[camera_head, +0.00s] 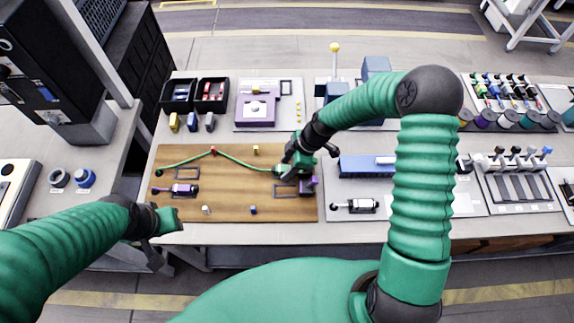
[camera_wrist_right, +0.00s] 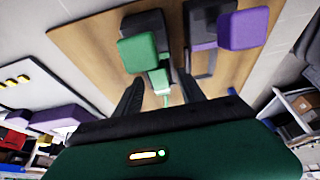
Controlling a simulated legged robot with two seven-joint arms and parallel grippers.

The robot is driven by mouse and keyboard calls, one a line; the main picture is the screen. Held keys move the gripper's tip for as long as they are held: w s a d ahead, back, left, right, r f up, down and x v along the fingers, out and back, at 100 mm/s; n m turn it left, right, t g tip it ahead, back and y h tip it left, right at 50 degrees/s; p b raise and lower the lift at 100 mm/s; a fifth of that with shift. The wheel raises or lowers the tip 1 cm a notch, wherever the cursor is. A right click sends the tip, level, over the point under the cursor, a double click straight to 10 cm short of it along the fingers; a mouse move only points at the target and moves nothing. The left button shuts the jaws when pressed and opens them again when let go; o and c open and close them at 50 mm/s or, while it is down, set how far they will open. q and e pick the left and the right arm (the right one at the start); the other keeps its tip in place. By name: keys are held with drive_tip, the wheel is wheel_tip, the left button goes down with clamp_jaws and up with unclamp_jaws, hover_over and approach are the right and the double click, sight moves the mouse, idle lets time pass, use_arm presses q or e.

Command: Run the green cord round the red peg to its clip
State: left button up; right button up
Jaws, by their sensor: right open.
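The green cord (camera_head: 242,162) lies on the brown wooden board (camera_head: 235,205). It runs from a dark end at the board's left, up to a bend at the red peg (camera_head: 213,150), then down to the right. I cannot tell which side of the peg it passes. Its right end is hidden by my right gripper (camera_head: 288,171). In the right wrist view my right gripper (camera_wrist_right: 160,88) is open, its fingers either side of a narrow green piece below a green block, seemingly the clip (camera_wrist_right: 138,52). My left gripper (camera_head: 160,232) hangs near the table's front edge; its jaws are unclear.
A purple block (camera_wrist_right: 243,28) stands beside the green one. A purple tool (camera_head: 180,189), a yellow block (camera_head: 256,149) and small white and blue blocks lie on the board. Black bins (camera_head: 195,94) and a purple fixture (camera_head: 258,108) stand behind. A blue fixture (camera_head: 366,165) is at right.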

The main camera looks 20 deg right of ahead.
drive_tip(key=v, duration=1.6)
drive_tip(key=shift+d+r, duration=0.25)
drive_tip(key=shift+r, duration=0.1)
drive_tip(key=shift+s, duration=0.15)
drive_tip(key=s+m+h, duration=0.1)
drive_tip(key=s+m, duration=0.1)
drive_tip(key=s+f+m+h, duration=0.1)
drive_tip(key=s+m, duration=0.1)
drive_tip(key=s+f+m, duration=0.1)
drive_tip(key=s, duration=0.1)
drive_tip(key=shift+a+m+h, duration=0.35)
drive_tip(key=shift+m+h, duration=0.05)
drive_tip(key=s+m+t+h, duration=0.1)
drive_tip(key=s+m, duration=0.6)
drive_tip(key=m, duration=0.2)
drive_tip(key=shift+h, duration=0.3)
drive_tip(key=shift+s+a+r, duration=0.1)
drive_tip(key=shift+a+r, duration=0.05)
drive_tip(key=shift+a, duration=0.05)
